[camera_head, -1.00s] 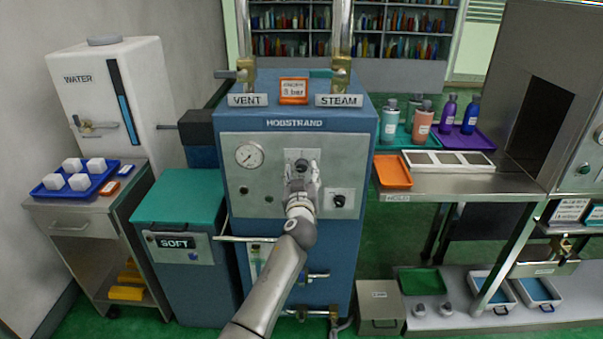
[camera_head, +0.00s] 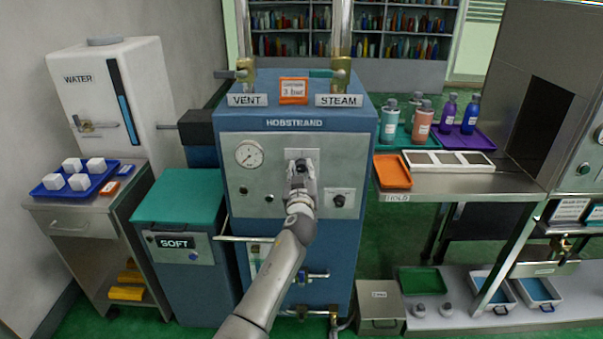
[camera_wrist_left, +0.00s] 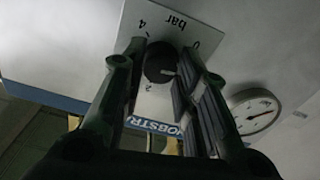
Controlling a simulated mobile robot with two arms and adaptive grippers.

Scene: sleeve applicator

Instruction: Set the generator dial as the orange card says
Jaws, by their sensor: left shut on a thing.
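The blue generator (camera_head: 344,130) has a grey front panel with a dark round dial on a small plate marked "bar". The orange card (camera_head: 293,91) on top of it reads "3 bar". My left gripper (camera_head: 300,166) is at the plate and hides the dial in the head view. In the left wrist view, the dial (camera_wrist_left: 160,62) sits between the fingers of my left gripper (camera_wrist_left: 155,66), which is shut on it. The numerals 4 and 2 show beside the dial; its exact setting is hard to read. My right gripper is not in view.
A round gauge (camera_head: 249,154) is left of the dial, and another black knob (camera_head: 340,200) is lower right. Pipes labelled VENT and STEAM rise behind the generator top. A steel table (camera_head: 450,184) with trays and bottles stands to the right.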

